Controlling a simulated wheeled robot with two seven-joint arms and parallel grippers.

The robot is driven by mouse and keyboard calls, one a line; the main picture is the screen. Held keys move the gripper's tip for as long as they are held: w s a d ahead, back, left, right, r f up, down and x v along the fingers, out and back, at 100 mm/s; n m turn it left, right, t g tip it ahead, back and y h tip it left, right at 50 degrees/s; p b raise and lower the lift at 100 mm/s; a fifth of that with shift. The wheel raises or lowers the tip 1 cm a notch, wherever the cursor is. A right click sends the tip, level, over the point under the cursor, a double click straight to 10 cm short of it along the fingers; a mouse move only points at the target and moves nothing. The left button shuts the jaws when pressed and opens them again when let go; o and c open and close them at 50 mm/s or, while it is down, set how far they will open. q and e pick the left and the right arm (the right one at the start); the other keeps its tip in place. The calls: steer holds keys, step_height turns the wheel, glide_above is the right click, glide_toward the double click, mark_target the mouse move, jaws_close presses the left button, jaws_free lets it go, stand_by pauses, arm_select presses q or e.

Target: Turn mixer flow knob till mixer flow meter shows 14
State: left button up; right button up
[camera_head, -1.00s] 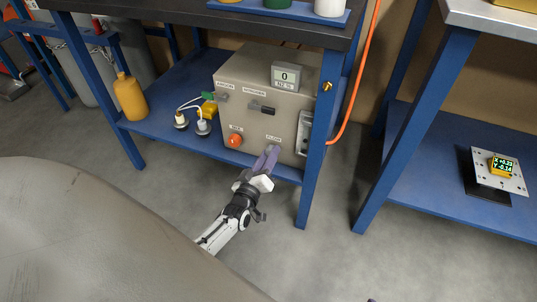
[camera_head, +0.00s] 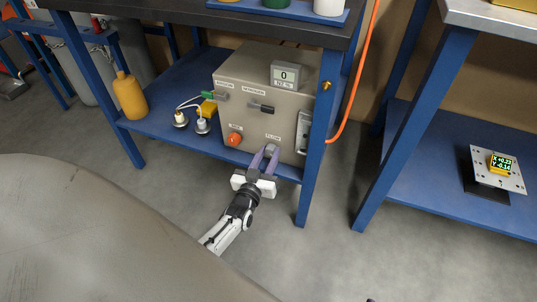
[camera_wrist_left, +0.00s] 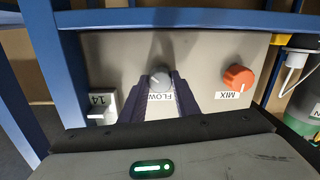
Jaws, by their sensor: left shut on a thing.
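The grey flow knob (camera_head: 271,149) is low on the front of the beige mixer box (camera_head: 232,108); it also shows in the left wrist view (camera_wrist_left: 160,76). My left gripper (camera_head: 267,152) reaches it from below, its two purple fingers shut on the knob from both sides, as the left wrist view shows. The display on top of the box (camera_head: 285,75) reads 0; its small lower line is hard to read. A white fitting (camera_wrist_left: 101,107) in the left wrist view bears a number that looks like 14. My right gripper is not in view.
The orange mix knob (camera_head: 234,139) is left of the flow knob. The box stands on a blue shelf (camera_head: 150,122) whose front leg (camera_head: 313,160) is close on the right. Yellow and white plugs are on the left. An orange hose (camera_head: 362,70) hangs at right.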

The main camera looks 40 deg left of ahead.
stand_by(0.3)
arm_select(q)
steer(key=o, duration=1)
steer(key=shift+o, duration=0.2)
step_height(320, 180, up, 9)
steer(key=p, duration=0.5)
steer(key=shift+p, duration=0.3)
steer(key=shift+r, duration=0.5)
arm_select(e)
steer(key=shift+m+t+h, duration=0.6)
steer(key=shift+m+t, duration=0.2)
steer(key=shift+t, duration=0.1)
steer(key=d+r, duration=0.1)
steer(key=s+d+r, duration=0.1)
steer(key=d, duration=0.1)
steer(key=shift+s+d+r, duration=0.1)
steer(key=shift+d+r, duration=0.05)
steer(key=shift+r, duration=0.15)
